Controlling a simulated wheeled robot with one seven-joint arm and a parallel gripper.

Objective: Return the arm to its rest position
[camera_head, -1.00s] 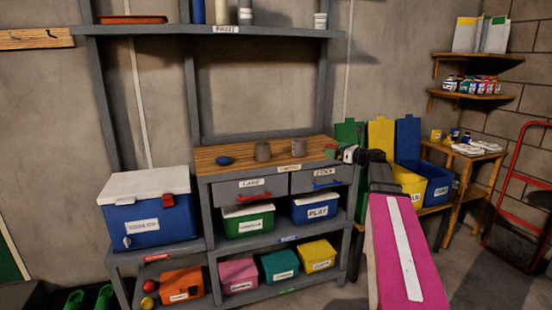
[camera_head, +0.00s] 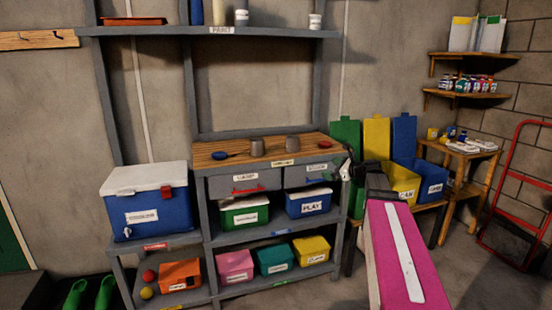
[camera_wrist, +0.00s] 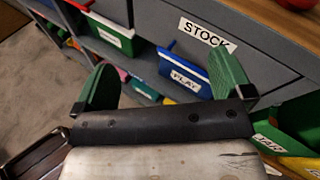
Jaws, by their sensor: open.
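My arm reaches forward from the lower right of the head view. My gripper (camera_head: 346,168) is beside the right end of the workbench, near the stock drawer (camera_head: 313,173). In the wrist view my gripper (camera_wrist: 165,80) has its two green fingers spread wide apart with nothing between them. The grey drawer front labelled STOCK (camera_wrist: 275,62) and the blue PLAY bin (camera_wrist: 184,71) show beyond the fingers. Whether the gripper touches the bench cannot be told.
Open-lidded yellow (camera_head: 401,186) and blue (camera_head: 432,182) bins stand right of the gripper. A cooler (camera_head: 148,205) is at left. Floor at lower right is clear.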

